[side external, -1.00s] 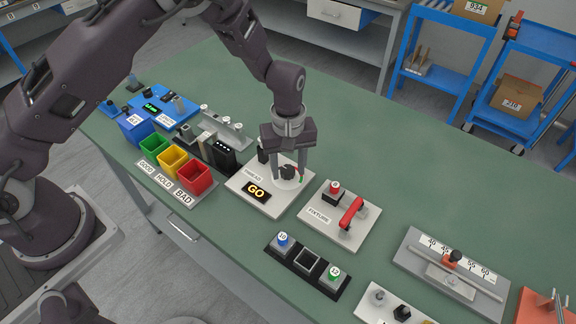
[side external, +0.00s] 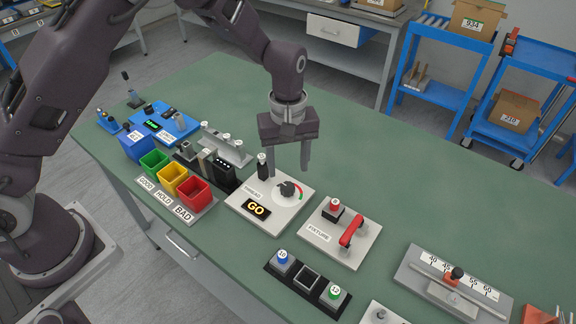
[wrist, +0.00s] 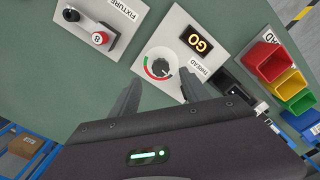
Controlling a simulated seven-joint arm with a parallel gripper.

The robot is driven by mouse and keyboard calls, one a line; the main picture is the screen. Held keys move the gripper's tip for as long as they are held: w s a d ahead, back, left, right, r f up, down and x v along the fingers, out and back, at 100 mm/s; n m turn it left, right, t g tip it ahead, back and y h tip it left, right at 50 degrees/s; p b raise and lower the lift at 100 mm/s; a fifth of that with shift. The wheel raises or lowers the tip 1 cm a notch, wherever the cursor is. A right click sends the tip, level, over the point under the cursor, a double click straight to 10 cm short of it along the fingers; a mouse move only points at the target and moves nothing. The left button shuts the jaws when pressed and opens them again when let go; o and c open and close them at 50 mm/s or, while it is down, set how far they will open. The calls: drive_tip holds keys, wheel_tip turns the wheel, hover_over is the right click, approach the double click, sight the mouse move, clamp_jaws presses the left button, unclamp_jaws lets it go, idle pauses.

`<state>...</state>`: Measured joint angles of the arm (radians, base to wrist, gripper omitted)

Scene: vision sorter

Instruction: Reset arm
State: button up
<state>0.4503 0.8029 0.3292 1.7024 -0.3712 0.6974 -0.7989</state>
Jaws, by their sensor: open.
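My gripper (side external: 290,160) is open and empty. It hangs above the back edge of the THREAD panel, apart from the dial (side external: 287,190). The THREAD panel (side external: 272,222) is a pale plate with a black dial, a green-red arc and a lit amber GO display (side external: 257,208). In the wrist view, the two fingers (wrist: 160,92) point toward the dial (wrist: 160,68), with clear space between them. The GO display (wrist: 198,42) also shows there.
Green, yellow and red bins (side external: 193,193) stand left of the panel. The FIXTURE plate (side external: 340,255) with a red handle is on the right. A rack (side external: 308,278) holds numbered pieces 10 and 12. The back of the green table (side external: 400,170) is clear.

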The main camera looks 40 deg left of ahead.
drive_tip(key=s+a+r+m+t+h, duration=0.1)
drive_tip(key=s+a+r+m, duration=0.1)
drive_tip(key=s+r, duration=0.35)
drive_tip(key=s+a+r+m+t, duration=0.1)
drive_tip(key=s+a+r, duration=0.1)
drive_tip(key=r, duration=0.6)
drive_tip(key=s+a+r+m+h, duration=0.1)
drive_tip(key=s+r+m, duration=0.15)
drive_tip(key=r, duration=0.45)
drive_tip(key=s+a+r+m+t+y, duration=0.1)
drive_tip(key=s+a+m, duration=0.1)
drive_tip(key=s, duration=0.6)
drive_tip(key=s+a+r+m+t+y, duration=0.1)
drive_tip(key=s+a+m+t, duration=0.1)
drive_tip(key=s, duration=0.7)
drive_tip(key=shift+a+r+t, duration=0.25)
drive_tip(key=shift+a+t, duration=0.05)
drive_tip(key=shift+a, duration=0.35)
drive_tip(key=shift+m, duration=0.25)
drive_tip(key=shift+c, duration=0.2)
